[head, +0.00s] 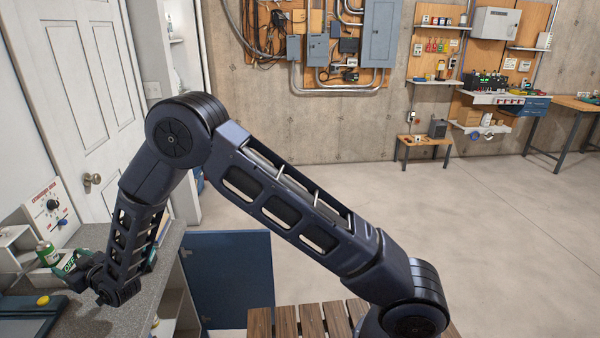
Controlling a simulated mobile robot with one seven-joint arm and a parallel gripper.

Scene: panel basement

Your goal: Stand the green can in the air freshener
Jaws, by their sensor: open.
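A small green can (46,251) with a pale top stands upright at the left, near the back of the grey counter (92,236). My gripper (52,265) is low over the counter at the can, with its jaws open. Dark parts of the hand cover the can's lower end, and I cannot tell whether a finger touches it. A green piece with white lettering (69,265) shows beside the hand. I cannot pick out the air freshener with certainty.
A white panel with a black dial (53,204) stands behind the can. A pale open holder (14,240) is at the left edge. A dark flat case with a yellow knob (43,300) lies in front. A blue cabinet door (232,278) hangs open right of the counter.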

